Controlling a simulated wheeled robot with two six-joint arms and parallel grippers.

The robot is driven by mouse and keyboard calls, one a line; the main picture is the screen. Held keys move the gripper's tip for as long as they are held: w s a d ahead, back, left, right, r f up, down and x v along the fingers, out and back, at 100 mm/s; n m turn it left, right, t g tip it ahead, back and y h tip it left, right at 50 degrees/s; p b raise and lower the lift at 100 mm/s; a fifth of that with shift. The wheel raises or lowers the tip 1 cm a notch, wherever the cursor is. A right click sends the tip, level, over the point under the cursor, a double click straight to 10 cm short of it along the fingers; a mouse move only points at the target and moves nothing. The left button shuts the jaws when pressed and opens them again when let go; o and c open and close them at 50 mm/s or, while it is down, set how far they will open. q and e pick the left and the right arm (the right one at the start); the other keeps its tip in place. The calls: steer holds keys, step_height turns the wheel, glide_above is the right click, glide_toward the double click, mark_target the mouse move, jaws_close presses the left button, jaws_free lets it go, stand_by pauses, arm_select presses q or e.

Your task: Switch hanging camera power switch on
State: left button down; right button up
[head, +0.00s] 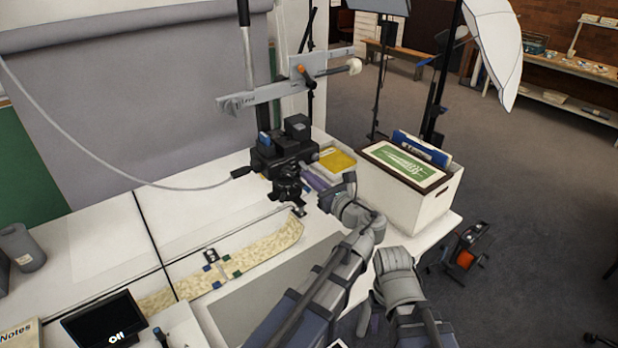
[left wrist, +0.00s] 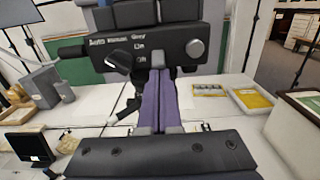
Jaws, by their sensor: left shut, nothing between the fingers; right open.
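The hanging black camera (head: 283,152) is mounted on the vertical column above the table. In the left wrist view its dark body (left wrist: 175,35) fills the top, with white lettering including what looks like "On" and "Off" and a round grey knob (left wrist: 195,48). I cannot make out the switch lever itself. A small screen (head: 108,322) reads "Off". My right gripper (head: 366,318) is open, low at the table's front edge, partly hidden.
A white box (head: 410,200) with a framed green picture stands right of the camera. A yellow packet (head: 338,160) lies between them. A patterned strip (head: 255,250) lies on the table. A grey cable runs from the camera's left. Light stands rise behind.

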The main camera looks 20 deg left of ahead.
arm_select(q)
steer(key=shift+r+h+p, duration=0.3)
steer(key=shift+p, duration=0.3)
steer(key=shift+s+d+r+g+h+p, duration=0.15)
steer(key=shift+r+g+h+p, duration=0.35)
steer(key=shift+p, duration=1.2)
steer(key=shift+s+d+r+g+h+p, duration=0.15)
steer(key=shift+r+g+h+p, duration=0.35)
steer(key=shift+p, duration=1.15)
